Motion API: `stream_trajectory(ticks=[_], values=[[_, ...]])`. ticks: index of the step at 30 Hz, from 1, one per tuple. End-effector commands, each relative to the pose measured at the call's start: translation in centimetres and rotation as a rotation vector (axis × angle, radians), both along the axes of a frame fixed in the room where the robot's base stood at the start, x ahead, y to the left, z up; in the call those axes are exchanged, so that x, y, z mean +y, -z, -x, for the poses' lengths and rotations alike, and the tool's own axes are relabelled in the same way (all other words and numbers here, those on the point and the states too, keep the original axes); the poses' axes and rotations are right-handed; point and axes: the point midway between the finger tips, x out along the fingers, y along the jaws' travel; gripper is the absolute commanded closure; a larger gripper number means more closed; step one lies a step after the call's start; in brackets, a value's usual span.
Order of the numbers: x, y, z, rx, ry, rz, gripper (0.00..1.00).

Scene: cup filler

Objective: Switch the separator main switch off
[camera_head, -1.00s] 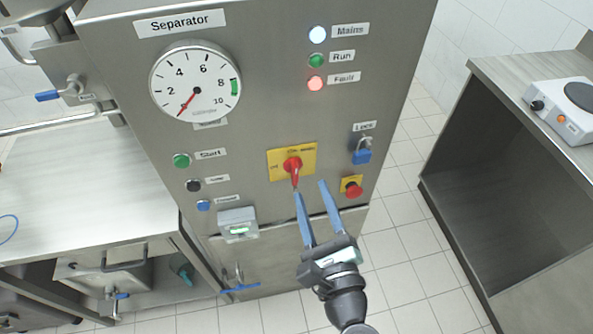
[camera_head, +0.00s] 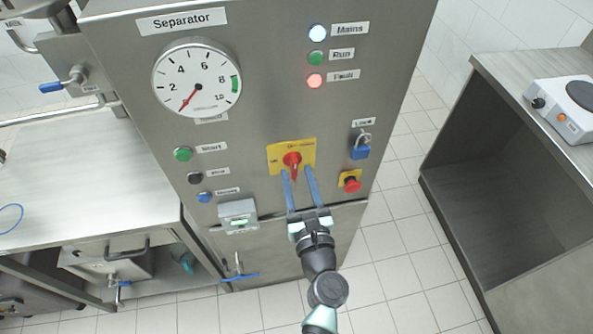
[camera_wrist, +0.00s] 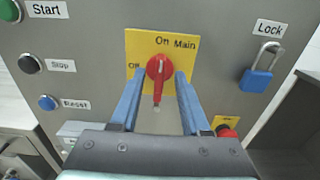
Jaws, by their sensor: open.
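The separator main switch (camera_head: 292,161) is a red rotary handle on a yellow plate (camera_head: 309,153) on the steel separator panel. In the wrist view the red handle (camera_wrist: 158,77) points down, with "On" and "Main" printed above it and "Off" to its left. My gripper (camera_head: 298,172) is open. Its two blue fingers stand one on each side of the handle, which also shows between the fingertips in the wrist view (camera_wrist: 160,76). I cannot tell whether the fingers touch it.
A blue padlock (camera_head: 361,150) under the "Lock" label and a red emergency button (camera_head: 352,185) sit right of the switch. Green start (camera_head: 183,154), dark stop and blue reset buttons lie left. The fault lamp (camera_head: 315,80) glows red. A pressure gauge (camera_head: 197,80) is above.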

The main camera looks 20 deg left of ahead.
Motion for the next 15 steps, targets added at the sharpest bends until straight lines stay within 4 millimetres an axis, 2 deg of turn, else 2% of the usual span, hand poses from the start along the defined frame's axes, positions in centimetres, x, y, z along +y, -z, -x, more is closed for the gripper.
stream_trajectory(ticks=[4,13,14,15], values=[[0.62,-0.03,-0.87,-0.001,-0.001,-0.001,0.54],[0.74,-0.01,-1.02,0.0,0.0,0.0,0.54],[0.74,-0.01,-1.02,0.0,0.0,0.0,0.56],[0.74,-0.01,-1.02,0.0,-0.001,0.0,0.63]])
